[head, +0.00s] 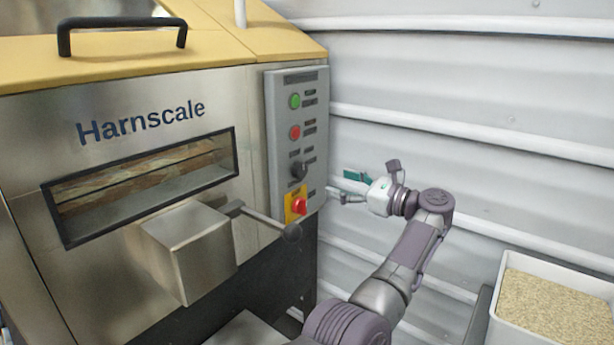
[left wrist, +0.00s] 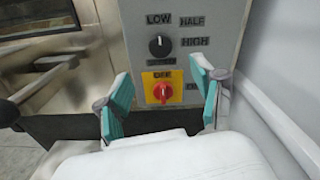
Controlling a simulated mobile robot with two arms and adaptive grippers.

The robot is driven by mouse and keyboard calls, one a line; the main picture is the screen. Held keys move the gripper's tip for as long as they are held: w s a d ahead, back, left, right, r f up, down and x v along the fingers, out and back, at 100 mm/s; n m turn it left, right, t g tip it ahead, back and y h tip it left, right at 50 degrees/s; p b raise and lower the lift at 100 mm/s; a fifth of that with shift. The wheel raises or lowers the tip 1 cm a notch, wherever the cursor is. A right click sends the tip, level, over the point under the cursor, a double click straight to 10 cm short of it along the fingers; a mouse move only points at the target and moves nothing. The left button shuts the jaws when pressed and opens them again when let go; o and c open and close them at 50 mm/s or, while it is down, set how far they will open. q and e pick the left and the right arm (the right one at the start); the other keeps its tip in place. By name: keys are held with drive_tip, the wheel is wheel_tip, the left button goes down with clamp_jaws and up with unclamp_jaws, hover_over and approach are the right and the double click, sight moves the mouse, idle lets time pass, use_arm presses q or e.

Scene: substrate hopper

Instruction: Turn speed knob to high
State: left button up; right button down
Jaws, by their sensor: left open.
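The speed knob is a black round dial on the grey control panel. It shows in the head view (head: 299,170) and in the left wrist view (left wrist: 159,46), among the labels LOW, HALF and HIGH. A small white mark shows near its top edge; I cannot tell exactly which label it points at. My left gripper (head: 350,187) is open and empty, to the right of the panel in the head view. In the left wrist view its teal fingers (left wrist: 160,82) stand apart below the knob, on either side of the red switch. They appear clear of the knob. My right gripper is not in view.
A red rotary switch on a yellow plate (left wrist: 162,90) sits just below the knob. Green (head: 295,101) and red (head: 295,132) buttons are above it. A white bin of grain (head: 505,262) stands at right, beside the corrugated wall.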

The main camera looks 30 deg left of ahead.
sight(304, 171)
use_arm(q)
drive_tip(key=a, duration=0.7)
drive_tip(key=w+a, duration=0.1)
drive_tip(key=a, duration=0.2)
drive_tip(key=shift+a, duration=0.25)
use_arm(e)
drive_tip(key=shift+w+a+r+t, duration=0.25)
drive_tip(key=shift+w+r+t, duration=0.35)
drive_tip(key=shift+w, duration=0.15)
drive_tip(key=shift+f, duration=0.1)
use_arm(q)
drive_tip(key=c, duration=1.1)
drive_tip(key=shift+c, duration=0.2)
